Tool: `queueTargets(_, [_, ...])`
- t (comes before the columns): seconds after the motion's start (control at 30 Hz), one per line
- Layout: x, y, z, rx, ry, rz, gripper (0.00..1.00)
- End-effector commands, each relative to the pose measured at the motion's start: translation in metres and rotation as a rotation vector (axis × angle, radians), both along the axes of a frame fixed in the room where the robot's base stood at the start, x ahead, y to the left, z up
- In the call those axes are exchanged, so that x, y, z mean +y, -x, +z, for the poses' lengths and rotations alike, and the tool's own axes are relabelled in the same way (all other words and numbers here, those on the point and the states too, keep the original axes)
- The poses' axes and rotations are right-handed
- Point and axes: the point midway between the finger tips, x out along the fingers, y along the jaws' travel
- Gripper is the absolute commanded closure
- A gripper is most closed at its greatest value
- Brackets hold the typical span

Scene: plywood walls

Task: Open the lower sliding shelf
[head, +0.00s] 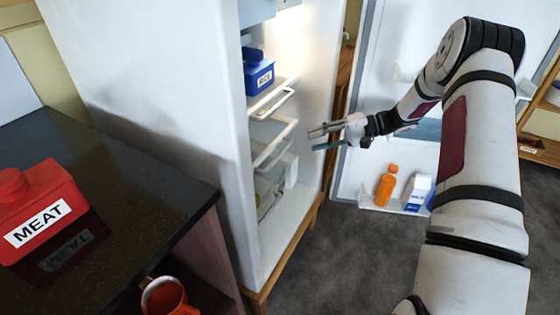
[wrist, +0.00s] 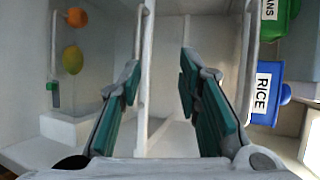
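The open white fridge (head: 215,110) holds two sliding shelves, one above the other. The lower sliding shelf (head: 270,138) has a pale front bar, and it sits under the shelf bearing the blue box. My gripper (head: 320,138) is open and empty, just in front of the lower shelf. In the wrist view, which is turned on its side, my gripper (wrist: 160,75) has its teal-padded fingers spread. The lower shelf's front bar (wrist: 145,60) shows between them, close to the left finger. I cannot tell whether they touch.
The upper shelf (head: 272,97) carries a blue RICE box (wrist: 265,92); a green box (wrist: 275,18) is beside it. Fruit (wrist: 73,60) lies in the lower compartment. The open door holds an orange bottle (head: 386,186) and carton (head: 418,192). A dark counter (head: 130,200) with a red MEAT box (head: 42,212) stands left.

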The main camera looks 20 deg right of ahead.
Motion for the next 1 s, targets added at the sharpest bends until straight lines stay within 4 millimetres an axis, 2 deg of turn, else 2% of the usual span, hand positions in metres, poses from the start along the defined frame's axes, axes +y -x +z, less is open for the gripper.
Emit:
queueTargets(0.03, [-0.009, -0.006, -0.023, -0.011, -0.034, -0.028, 0.69])
queueTargets(0.13, [-0.022, -0.012, -0.045, -0.036, -0.080, -0.066, 0.69])
queueTargets(0.2, [-0.027, -0.015, -0.054, -0.049, -0.099, -0.083, 0.69])
queueTargets(0.37, [-0.027, -0.019, -0.060, -0.059, -0.114, -0.097, 0.69])
queueTargets(0.57, [-0.002, -0.028, -0.064, -0.059, -0.112, -0.092, 0.69])
queueTargets(1.0, [0.073, -0.058, -0.080, -0.057, -0.112, -0.093, 0.69])
